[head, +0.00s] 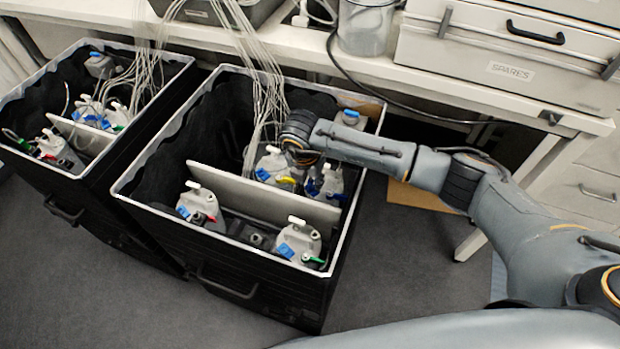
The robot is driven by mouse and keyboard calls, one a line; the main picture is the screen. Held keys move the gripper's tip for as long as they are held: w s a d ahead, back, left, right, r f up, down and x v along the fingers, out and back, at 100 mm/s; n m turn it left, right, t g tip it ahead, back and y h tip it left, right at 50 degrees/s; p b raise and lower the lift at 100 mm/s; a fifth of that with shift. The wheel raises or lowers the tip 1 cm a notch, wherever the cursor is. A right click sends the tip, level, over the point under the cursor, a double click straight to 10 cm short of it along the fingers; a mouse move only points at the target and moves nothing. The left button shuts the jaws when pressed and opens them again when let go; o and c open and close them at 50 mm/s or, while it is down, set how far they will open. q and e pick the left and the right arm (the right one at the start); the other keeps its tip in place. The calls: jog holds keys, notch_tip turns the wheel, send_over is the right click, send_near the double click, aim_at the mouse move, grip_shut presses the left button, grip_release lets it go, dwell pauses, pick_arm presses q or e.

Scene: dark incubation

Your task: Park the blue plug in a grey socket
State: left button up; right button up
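My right arm reaches from the right into the right-hand black crate (325,285). Its gripper (305,162) points down among the far-side units, and its fingers are too small and dark to read. A small blue piece, apparently the blue plug (312,187), shows just below the gripper, by a light grey unit (331,181). I cannot tell whether the fingers touch it. A yellow plug (288,181) lies left of it. A dark block (257,240) sits between the two near units; I cannot make out a grey socket. My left gripper is out of view.
A white divider (262,199) splits the crate. Near units (299,240) carry red (212,218) and green (318,261) plugs. White cables (268,85) hang into the crate. A second crate (120,215) stands left. A bench with a SPARES drawer box (510,70) stands behind.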

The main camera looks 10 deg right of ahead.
jog(key=shift+c, duration=0.4)
grip_shut()
jog(key=shift+r, duration=0.15)
jog(key=shift+r+p, duration=0.8)
jog(key=shift+r, duration=0.15)
notch_tip(320, 180, up, 6)
jog(key=p, duration=0.4)
jog(key=shift+r, duration=0.1)
notch_tip(320, 180, up, 7)
jog(key=p, duration=0.5)
jog(key=shift+r, duration=0.2)
